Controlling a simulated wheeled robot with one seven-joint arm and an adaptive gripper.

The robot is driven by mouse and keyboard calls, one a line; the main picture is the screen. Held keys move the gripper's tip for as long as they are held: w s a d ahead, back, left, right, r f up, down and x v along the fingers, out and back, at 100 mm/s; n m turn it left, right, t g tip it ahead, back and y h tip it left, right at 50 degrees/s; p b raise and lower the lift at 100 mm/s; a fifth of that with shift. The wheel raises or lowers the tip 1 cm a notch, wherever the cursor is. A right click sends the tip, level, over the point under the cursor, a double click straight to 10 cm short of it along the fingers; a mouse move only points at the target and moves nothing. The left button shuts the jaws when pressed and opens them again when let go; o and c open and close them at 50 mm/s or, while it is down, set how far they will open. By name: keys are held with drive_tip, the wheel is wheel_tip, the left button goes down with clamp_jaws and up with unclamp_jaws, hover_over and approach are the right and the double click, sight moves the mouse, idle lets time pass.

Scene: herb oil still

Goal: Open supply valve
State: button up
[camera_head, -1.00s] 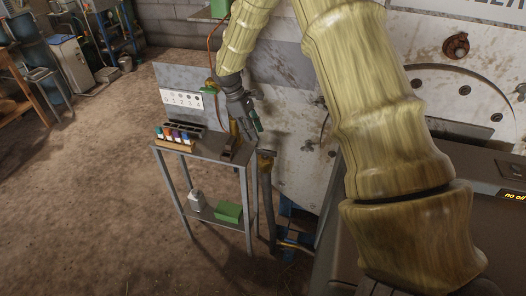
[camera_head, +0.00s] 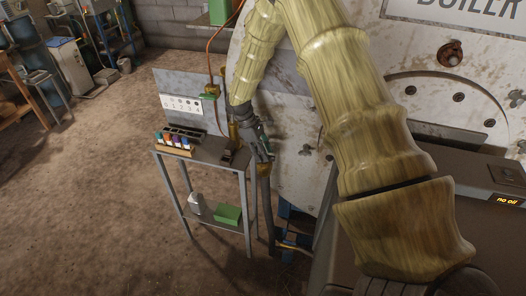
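My gripper (camera_head: 264,151) is dark grey and points down, just right of the small metal table, in front of the boiler. It is at the top of a grey upright pipe (camera_head: 267,205); I cannot tell whether it touches the pipe. The gripper hides most of the pipe's top, where a brass part showed earlier. I cannot make out whether its fingers are open or shut. A brass fitting with a green lever (camera_head: 207,97) sits on a thin copper pipe (camera_head: 210,62), left of my arm. No label shows which of these is the supply valve.
The metal table (camera_head: 215,150) holds a rack of small coloured bottles (camera_head: 174,144) and a panel numbered 1 to 4 (camera_head: 182,106). A green box (camera_head: 228,214) is on its lower shelf. The boiler (camera_head: 300,135) stands close behind my gripper.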

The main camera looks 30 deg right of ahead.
drive_tip(key=shift+f, duration=0.2)
clamp_jaws()
